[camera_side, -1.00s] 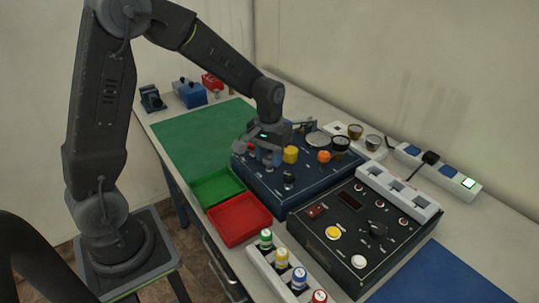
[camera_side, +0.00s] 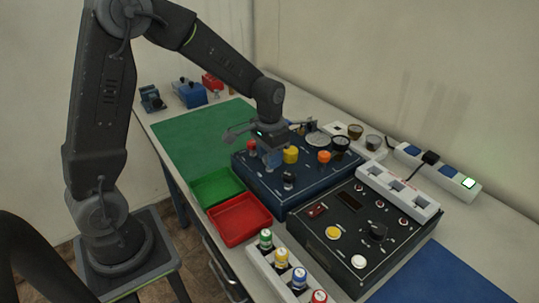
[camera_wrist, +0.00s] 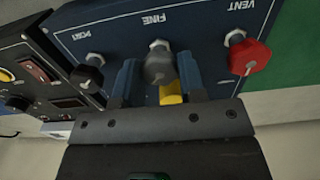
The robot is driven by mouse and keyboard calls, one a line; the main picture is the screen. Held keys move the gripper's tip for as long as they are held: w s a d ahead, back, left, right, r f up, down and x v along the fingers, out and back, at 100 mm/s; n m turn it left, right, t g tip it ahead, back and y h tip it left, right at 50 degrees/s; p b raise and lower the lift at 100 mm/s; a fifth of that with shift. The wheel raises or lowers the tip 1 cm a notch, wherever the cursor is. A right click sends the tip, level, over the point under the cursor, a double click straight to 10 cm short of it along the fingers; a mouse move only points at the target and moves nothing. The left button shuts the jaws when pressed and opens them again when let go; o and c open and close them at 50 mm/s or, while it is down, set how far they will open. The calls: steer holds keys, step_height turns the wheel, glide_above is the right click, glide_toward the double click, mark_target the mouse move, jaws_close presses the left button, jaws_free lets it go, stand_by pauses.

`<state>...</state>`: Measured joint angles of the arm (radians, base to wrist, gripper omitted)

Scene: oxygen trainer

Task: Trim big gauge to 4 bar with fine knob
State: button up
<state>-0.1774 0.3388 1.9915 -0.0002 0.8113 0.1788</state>
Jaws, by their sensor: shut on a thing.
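The dark grey fine knob (camera_wrist: 159,66), under the label FINE, sits on the blue panel (camera_wrist: 205,30). My gripper (camera_wrist: 158,76) has its two blue fingers on either side of it and is shut on it. In the side view my gripper (camera_side: 271,157) points down at the panel (camera_side: 305,188) and hides the fine knob. A large round gauge (camera_side: 317,139) stands at the panel's back edge. Its needle and scale are too small to read, and the wrist view does not show it.
The red vent knob (camera_wrist: 249,57) and the black port knob (camera_wrist: 87,75) flank the fine knob. Yellow (camera_side: 290,155) and orange (camera_side: 324,157) knobs stand close behind my gripper. A black control box (camera_side: 350,235), a red tray (camera_side: 240,220) and a green tray (camera_side: 215,188) lie nearby.

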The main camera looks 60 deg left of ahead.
steer(key=o, duration=0.9)
steer(key=shift+o, duration=0.2)
step_height(320, 180, up, 14)
steer(key=s+d+t, duration=0.2)
steer(key=s+d, duration=0.1)
steer(key=s, duration=0.6)
steer(key=s+d+r+t, duration=0.1)
steer(key=s+d+t, duration=0.2)
steer(key=s, duration=0.6)
steer(key=shift+s+d+t, duration=0.2)
steer(key=shift+d+t, duration=0.1)
steer(key=shift+d, duration=0.15)
